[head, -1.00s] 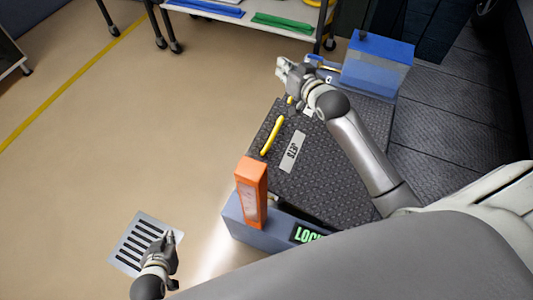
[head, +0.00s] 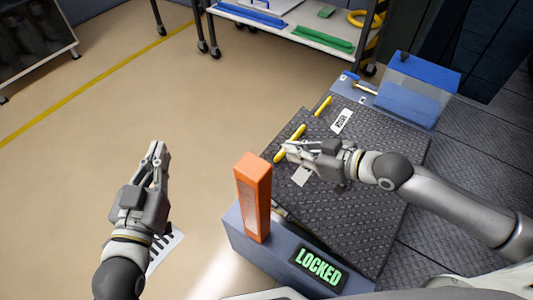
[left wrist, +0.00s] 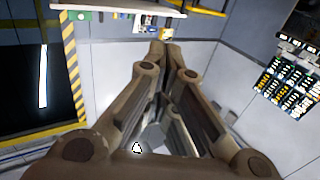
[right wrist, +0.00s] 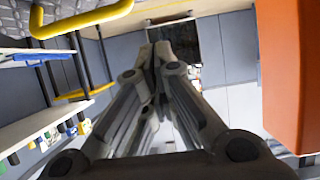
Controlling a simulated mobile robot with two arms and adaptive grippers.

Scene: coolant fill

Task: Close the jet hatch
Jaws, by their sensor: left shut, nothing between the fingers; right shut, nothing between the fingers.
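The jet hatch (head: 375,215) is a dark tread-plate lid with a yellow handle (head: 291,141) and a second yellow bar (head: 323,106). It looks flat on its base; I cannot tell whether a gap remains at its edge. A green sign (head: 318,268) on the grey front housing reads LOCKED. My right gripper (head: 288,150) is shut and empty over the lid's left part, beside the handle. A yellow handle (right wrist: 85,20) shows at the upper left in the right wrist view. My left gripper (head: 158,150) is shut and empty above the floor, left of the hatch.
An orange upright block (head: 254,195) stands on the housing's left end, close to my right gripper; it also shows in the right wrist view (right wrist: 283,75). A blue-topped box (head: 415,90) stands behind the hatch. A wheeled shelf (head: 290,32) is further back. Floor at left is open.

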